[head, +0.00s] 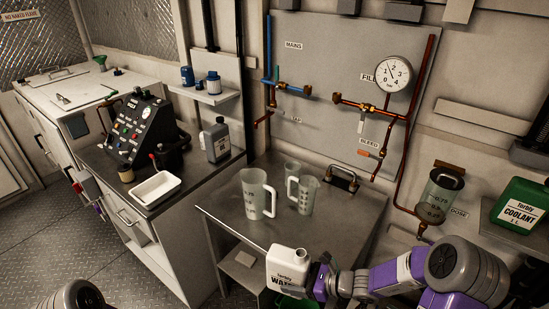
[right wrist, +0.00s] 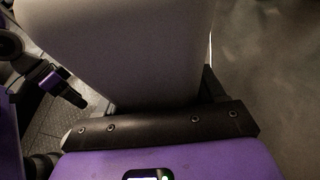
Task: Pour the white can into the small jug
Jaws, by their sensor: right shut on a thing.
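The white can (head: 288,268) is upright, its dark lettering facing the head camera, at the front edge of the steel table. My right gripper (head: 318,281) is shut on it from the right. In the right wrist view the can's pale wall (right wrist: 160,50) fills the space above the gripper (right wrist: 160,115).
The steel table (head: 235,220) has bare room left of the jugs and a metal handle (head: 342,180) at its back right. Copper pipes and a gauge (head: 393,73) are on the wall behind. A green coolant can (head: 521,208) stands far right. A white tray (head: 155,188) lies on the left counter.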

